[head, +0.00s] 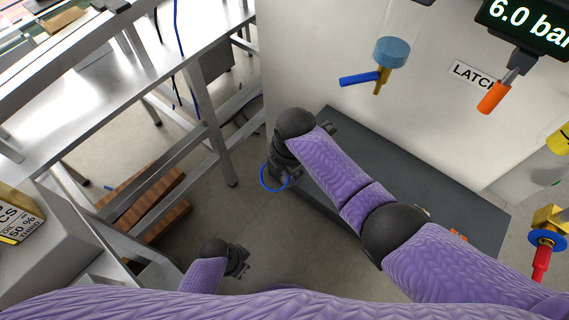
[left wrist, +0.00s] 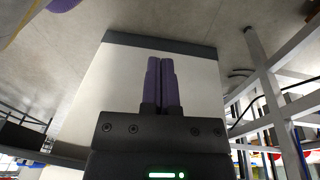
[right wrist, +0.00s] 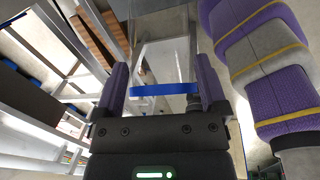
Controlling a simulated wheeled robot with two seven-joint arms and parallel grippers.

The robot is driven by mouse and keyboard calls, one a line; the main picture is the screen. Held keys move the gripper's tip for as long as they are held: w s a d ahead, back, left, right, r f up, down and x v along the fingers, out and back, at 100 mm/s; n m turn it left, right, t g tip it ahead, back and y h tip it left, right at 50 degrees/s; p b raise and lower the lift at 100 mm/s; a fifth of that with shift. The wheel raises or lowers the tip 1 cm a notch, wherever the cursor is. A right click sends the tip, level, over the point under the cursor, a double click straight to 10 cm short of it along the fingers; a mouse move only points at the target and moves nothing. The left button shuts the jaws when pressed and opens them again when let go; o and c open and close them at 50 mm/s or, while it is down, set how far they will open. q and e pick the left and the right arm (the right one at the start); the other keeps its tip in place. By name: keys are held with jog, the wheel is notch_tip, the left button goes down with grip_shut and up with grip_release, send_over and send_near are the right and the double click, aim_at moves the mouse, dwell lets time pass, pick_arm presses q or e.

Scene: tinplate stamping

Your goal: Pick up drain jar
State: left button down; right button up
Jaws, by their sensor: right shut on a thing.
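The drain jar is clear, with a blue band (right wrist: 165,90) that shows across the right wrist view. In the head view its blue ring (head: 263,184) shows beside my right gripper (head: 288,178). My right gripper is shut on the jar, with its purple fingers on either side in the right wrist view (right wrist: 162,85). The clear wall is hard to make out, and I cannot tell what is inside. My left gripper (head: 240,260) is low at the bottom of the head view. Its fingers are together and empty in the left wrist view (left wrist: 161,82).
A dark grey ledge (head: 450,190) lies under my right forearm against a pale cabinet (head: 310,60). Above hang a blue bowl (head: 392,52) with a blue-handled brass valve and an orange lever (head: 493,97). A metal table (head: 100,85) and wooden slats (head: 150,205) stand left. Floor between is clear.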

pick_arm(q)
jog(key=s+a+f+n+y, duration=0.1)
jog(key=s+a+f+n, duration=0.1)
jog(key=s, duration=0.7)
jog(key=s+a+f+n+y, duration=0.1)
jog(key=s+a+f+n, duration=0.1)
jog(key=s, duration=0.7)
jog(key=shift+a+f+n, duration=0.4)
jog(key=shift+a+f, duration=0.05)
jog(key=shift+a, duration=0.65)
